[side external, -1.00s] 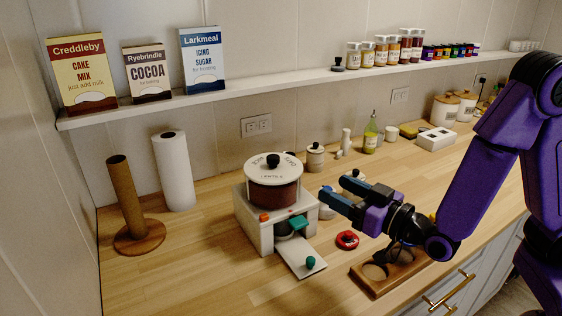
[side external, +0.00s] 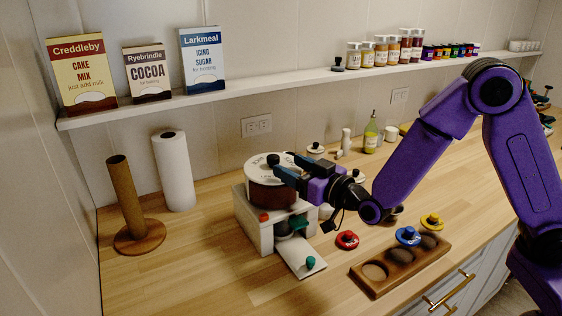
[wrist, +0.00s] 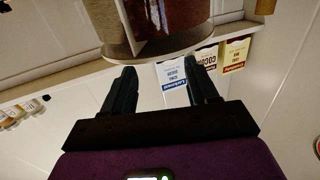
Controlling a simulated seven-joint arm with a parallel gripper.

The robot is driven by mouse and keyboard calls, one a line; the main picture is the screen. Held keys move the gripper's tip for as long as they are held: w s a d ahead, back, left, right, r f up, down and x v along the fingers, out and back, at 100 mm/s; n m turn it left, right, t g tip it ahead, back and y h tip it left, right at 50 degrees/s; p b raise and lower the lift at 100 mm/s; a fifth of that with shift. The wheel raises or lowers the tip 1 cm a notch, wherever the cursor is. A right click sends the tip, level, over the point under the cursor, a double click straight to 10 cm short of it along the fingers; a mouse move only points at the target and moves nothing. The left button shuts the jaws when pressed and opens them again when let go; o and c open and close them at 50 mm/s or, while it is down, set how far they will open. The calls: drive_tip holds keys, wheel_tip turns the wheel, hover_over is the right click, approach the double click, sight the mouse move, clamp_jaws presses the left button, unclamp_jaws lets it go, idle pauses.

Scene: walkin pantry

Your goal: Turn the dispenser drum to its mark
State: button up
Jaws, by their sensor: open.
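The dispenser (side external: 252,222) is a white box on the wooden counter with a brown drum (side external: 268,195) on top. The drum has a white lid (side external: 255,163) with dark lettering and a dark knob (side external: 273,159). My gripper (side external: 280,167) is open, its blue fingers overlapping the lid's right side in the side view and hiding part of it. In the wrist view the drum (wrist: 175,18) is beyond the open fingers (wrist: 161,68), and nothing is seen between them. I cannot tell whether a finger touches the lid. The drum's mark is not clearly seen.
A chute plate with a green knob (side external: 310,262) juts out in front. A red lid (side external: 347,240) and a wooden tray (side external: 385,285) with blue and yellow lids lie to the right.

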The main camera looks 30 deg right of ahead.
sight(278, 160)
drive_tip(key=shift+x, duration=2.1)
clamp_jaws()
